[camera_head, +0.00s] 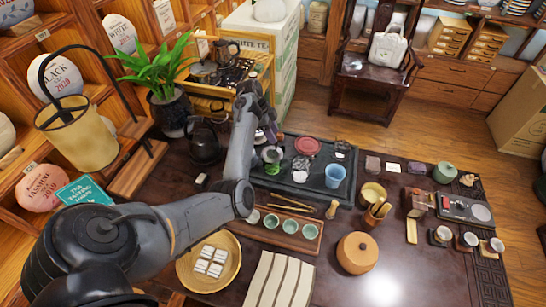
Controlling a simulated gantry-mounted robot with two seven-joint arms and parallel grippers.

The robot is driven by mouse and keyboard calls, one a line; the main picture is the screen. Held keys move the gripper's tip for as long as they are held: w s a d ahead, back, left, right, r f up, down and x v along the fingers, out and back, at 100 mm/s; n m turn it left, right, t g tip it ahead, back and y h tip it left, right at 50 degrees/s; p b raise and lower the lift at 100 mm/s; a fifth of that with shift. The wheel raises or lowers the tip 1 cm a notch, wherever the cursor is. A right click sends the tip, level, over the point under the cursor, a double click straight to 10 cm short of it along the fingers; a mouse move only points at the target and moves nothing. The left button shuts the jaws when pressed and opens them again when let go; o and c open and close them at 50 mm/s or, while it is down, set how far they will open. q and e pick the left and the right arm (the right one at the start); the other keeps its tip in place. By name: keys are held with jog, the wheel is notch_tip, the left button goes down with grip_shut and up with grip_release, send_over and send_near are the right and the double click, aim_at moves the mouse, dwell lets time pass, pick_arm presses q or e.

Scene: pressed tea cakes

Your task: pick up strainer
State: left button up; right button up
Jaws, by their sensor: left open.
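My left arm comes in from the left and bends over the dark tea tray (283,186). My left gripper (269,134) is open, small and dark, near the tray's back left corner. My right gripper is not in view.
A red dish (306,146), a pale glassy vessel (301,163) and a blue cup (335,176) stand on the tray. In front are a wooden rack of green cups (284,233), a round wooden box (355,253) and a basket (208,262). A black kettle (205,145) stands left.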

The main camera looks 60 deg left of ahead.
pick_arm(q)
send_over(272, 156)
jog(key=w, duration=0.2)
jog(key=shift+a+f, duration=0.15)
jog(key=shift+f, duration=2.2)
grip_shut()
